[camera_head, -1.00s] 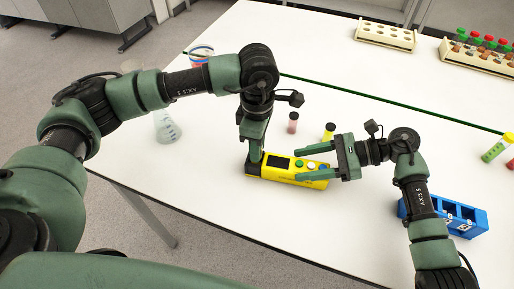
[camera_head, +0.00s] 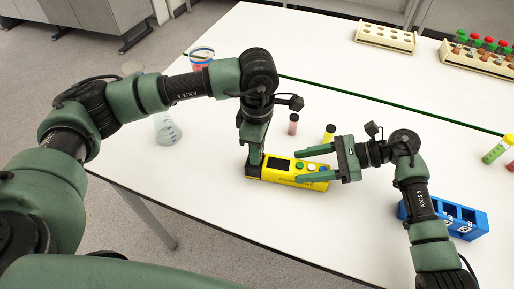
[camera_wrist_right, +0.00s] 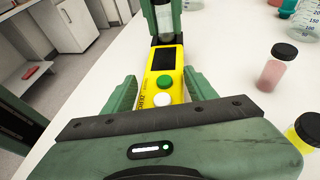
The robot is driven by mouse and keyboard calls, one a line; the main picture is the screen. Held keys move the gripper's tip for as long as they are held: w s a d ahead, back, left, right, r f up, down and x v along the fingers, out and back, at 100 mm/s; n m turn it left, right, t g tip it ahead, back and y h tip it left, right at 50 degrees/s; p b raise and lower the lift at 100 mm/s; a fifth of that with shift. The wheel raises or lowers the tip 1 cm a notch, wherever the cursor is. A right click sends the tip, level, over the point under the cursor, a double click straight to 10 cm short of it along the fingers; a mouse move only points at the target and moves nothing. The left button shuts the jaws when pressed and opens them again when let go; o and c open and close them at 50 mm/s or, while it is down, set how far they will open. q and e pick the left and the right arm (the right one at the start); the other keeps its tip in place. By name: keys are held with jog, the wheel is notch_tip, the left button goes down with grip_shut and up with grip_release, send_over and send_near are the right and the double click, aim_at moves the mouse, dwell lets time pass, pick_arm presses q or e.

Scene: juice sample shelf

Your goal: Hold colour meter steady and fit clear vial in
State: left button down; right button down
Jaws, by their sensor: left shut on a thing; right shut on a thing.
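The yellow colour meter (camera_head: 287,174) lies on the white table, with a dark screen and coloured round buttons. My right gripper (camera_head: 304,167) is shut on it, one finger along each long side; the right wrist view shows both fingers beside the yellow body. My left gripper (camera_head: 255,160) points down at the meter's left end, beyond the screen. In the right wrist view it is shut on a clear vial (camera_wrist_right: 163,20), upright at the meter's far end. The vial's lower end is hidden, so I cannot tell how deep it sits.
A pink vial (camera_head: 293,125) and a yellow vial (camera_head: 329,133) with dark caps stand just behind the meter. A blue rack (camera_head: 474,224) is at the right, and a flask (camera_head: 166,130) is at the left. Wooden racks (camera_head: 385,36) stand at the back right. The table's front edge is close.

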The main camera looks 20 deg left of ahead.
pick_arm(q)
jog(key=shift+s+f, duration=0.1)
jog(key=shift+f, duration=0.65)
jog(key=shift+r, duration=0.15)
jog(key=shift+r, duration=0.75)
jog(key=shift+f, duration=0.9)
dwell(0.5)
jog(key=shift+r, duration=0.15)
jog(key=shift+r, duration=0.75)
